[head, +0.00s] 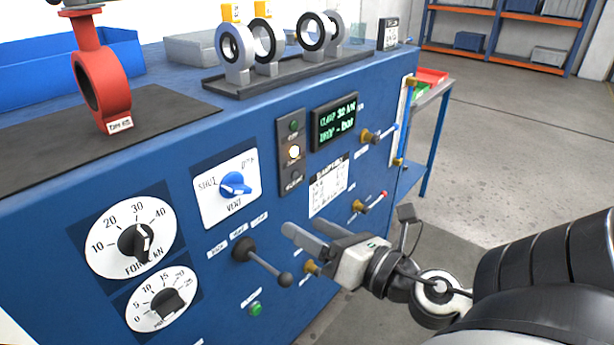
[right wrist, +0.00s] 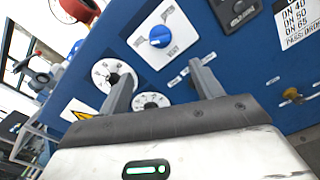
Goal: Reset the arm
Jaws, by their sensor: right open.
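My right gripper (head: 305,235) is in front of the blue panel, near the black ball-ended lever (head: 262,262). Its two fingers are apart with nothing between them. In the right wrist view the fingers of my right gripper (right wrist: 160,85) point at the panel, spread open. The blue vent knob (head: 235,184) on its white plate is up and left of the gripper; it also shows in the right wrist view (right wrist: 159,37). My left gripper is in neither view.
A red valve (head: 102,82) stands on a black mat (head: 30,150) on the bench top. Several grey rings stand on a dark tray (head: 225,86). Two black dials (head: 135,243) are on the panel. A brass valve with a red-tipped lever (head: 358,206) is near the gripper. Open floor (head: 500,130) lies right.

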